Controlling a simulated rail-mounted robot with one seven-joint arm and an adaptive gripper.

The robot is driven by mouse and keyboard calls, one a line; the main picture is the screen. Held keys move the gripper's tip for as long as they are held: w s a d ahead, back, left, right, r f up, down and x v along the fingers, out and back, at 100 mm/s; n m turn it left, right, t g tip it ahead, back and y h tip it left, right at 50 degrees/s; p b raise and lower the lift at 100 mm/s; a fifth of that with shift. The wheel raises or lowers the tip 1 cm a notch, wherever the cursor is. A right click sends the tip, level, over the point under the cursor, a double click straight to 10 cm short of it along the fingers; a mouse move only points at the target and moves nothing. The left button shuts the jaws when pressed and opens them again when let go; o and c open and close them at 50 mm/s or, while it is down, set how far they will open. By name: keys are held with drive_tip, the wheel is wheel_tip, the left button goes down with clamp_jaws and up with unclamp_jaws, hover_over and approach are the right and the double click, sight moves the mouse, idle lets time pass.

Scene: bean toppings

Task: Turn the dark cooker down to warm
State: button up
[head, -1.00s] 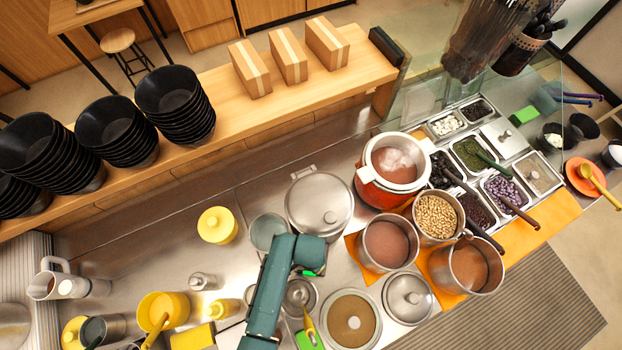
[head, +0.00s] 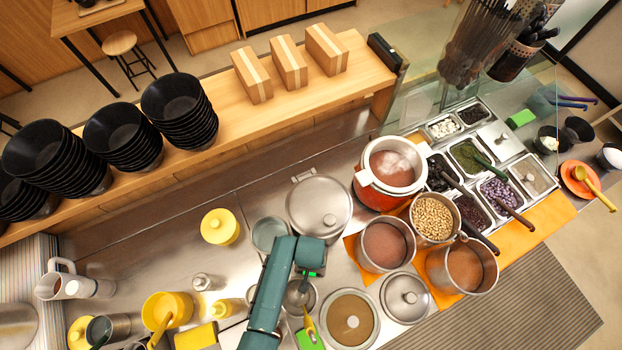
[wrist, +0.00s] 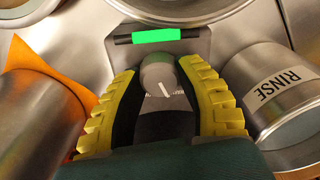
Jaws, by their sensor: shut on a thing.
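The cooker with a steel lid (head: 319,207) stands in the middle of the counter in the head view, and its body is mostly hidden. A grey control panel with a lit green strip (wrist: 156,36) shows in the wrist view; the green also shows beside my arm in the head view (head: 313,274). A round grey knob (wrist: 157,72) with a white mark stands on the panel. My gripper (wrist: 158,78) has its yellow ridged fingers on both sides of the knob, shut on it. The mark points down, tilted slightly. I cannot read the setting.
A steel pot labelled RINSE (wrist: 280,85) stands close on the right in the wrist view. A steel pot (wrist: 38,125) and orange mat (wrist: 45,55) are close on the left. An orange-red cooker (head: 376,192) and a bean pot (head: 434,218) stand right of the lidded cooker.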

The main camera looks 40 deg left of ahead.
drive_tip(key=shift+n, duration=0.3)
drive_tip(key=o, duration=1.2)
drive_tip(key=shift+o, duration=0.2)
wheel_tip(320, 180, up, 12)
